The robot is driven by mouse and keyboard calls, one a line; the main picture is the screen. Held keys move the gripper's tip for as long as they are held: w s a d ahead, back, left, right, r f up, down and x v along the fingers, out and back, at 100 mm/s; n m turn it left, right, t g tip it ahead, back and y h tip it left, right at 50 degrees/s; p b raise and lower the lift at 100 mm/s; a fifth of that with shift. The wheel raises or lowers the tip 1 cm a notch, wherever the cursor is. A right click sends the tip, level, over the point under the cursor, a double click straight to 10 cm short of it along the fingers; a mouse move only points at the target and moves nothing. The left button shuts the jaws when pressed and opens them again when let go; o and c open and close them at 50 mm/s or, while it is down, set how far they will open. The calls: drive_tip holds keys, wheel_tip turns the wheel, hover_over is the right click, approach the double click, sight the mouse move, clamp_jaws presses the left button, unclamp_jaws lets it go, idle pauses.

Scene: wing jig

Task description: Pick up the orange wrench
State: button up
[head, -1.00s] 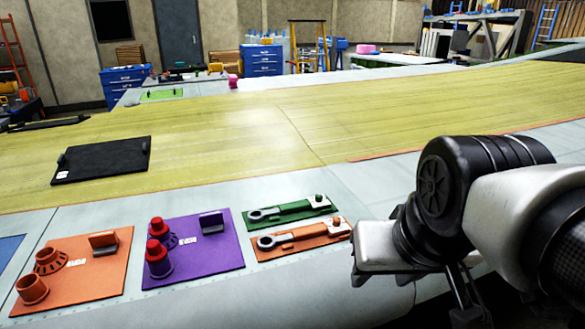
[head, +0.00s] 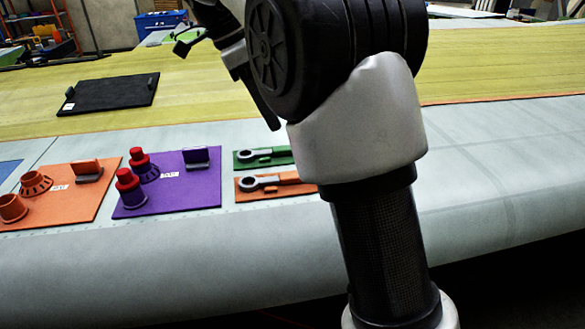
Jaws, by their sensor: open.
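The orange wrench (head: 283,178) lies on its flat orange board (head: 246,195) on the pale grey wing surface, with its ring end to the left. My arm hides its right end. My gripper (head: 228,88) is at the top of the head view, partly cut off by the frame edge and by my arm. Its dark fingers look spread apart and empty. It appears above and to the left of the wrench in the picture, apart from it.
A green wrench board (head: 243,164) lies just behind the orange one. To the left are a purple board (head: 205,198) with red-topped parts and an orange board (head: 85,212) with orange parts. A black panel (head: 115,95) lies farther back. The wing's right side is clear.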

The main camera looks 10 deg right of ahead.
drive_tip(key=b, duration=0.2)
hover_over(290, 175)
wheel_tip(290, 175, down, 10)
drive_tip(key=shift+f, duration=0.1)
drive_tip(key=shift+x, duration=2.85)
drive_tip(key=shift+a+f+b, duration=0.15)
drive_tip(key=shift+f+b, duration=0.05)
drive_tip(key=shift+b, duration=0.1)
drive_tip(key=shift+r, duration=0.1)
clamp_jaws()
